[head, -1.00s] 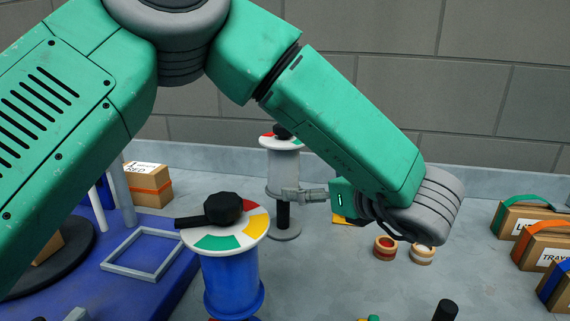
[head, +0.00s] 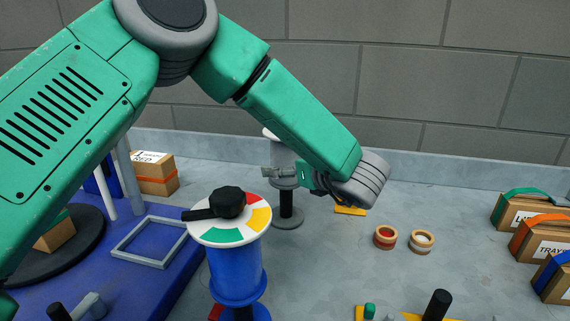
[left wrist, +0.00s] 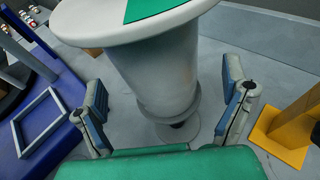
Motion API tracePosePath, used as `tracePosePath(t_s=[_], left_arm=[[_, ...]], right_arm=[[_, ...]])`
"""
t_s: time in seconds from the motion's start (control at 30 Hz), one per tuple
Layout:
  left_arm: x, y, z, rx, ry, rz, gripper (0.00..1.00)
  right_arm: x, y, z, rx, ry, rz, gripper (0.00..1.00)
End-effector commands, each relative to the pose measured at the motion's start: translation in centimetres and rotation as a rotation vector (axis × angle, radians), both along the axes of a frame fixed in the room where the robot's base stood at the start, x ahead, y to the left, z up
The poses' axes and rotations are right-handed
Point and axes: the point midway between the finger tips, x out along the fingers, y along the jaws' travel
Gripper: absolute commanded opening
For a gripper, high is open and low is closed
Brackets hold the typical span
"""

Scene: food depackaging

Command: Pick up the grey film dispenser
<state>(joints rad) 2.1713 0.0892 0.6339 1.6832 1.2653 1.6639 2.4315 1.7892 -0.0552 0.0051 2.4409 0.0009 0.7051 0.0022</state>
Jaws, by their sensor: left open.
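The grey film dispenser (head: 283,156) stands upright on a black stem and round grey base at the back of the table. My left forearm hides much of its top and right side in the head view. My left gripper (head: 274,172) is at the lower part of its grey body. In the left wrist view, the dispenser (left wrist: 165,75) stands between the two spread fingers of my left gripper (left wrist: 165,103), below its white disc. I see a gap beside the right finger; contact on the left is unclear. My right gripper is not in view.
A blue dispenser (head: 235,268) with a coloured disc and black knob stands in front. A yellow piece (head: 350,210) and two tape rolls (head: 385,237) lie to the right. Labelled boxes (head: 528,214) line the right edge. A blue platform (head: 118,285) is at left.

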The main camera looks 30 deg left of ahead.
Motion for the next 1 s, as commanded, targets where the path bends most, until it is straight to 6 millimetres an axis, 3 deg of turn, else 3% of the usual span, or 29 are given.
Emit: tracePosePath(t_s=[0.13, 0.37, 0.57, 0.6, 0.87, 1.0], left_arm=[[1.0, 1.9, -0.5, -0.002, 0.0, 0.001, 0.92], [1.1, 2.4, -0.8, -0.004, -0.001, 0.0, 0.92], [1.2, 2.3, -0.8, -0.004, 0.0, 0.001, 0.25], [1.2, 2.3, -0.8, -0.003, 0.001, 0.0, 0.2], [1.2, 2.1, -0.4, -0.002, -0.002, 0.0, 0.2], [1.2, 2.3, 1.3, -0.004, -0.007, 0.002, 0.2]], right_arm=[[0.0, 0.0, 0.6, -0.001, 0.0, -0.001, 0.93], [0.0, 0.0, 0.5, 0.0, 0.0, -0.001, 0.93], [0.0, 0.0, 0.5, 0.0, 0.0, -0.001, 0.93], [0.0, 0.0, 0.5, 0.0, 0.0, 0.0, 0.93], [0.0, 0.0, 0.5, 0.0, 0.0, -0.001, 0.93], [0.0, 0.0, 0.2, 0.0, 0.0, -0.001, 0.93]])
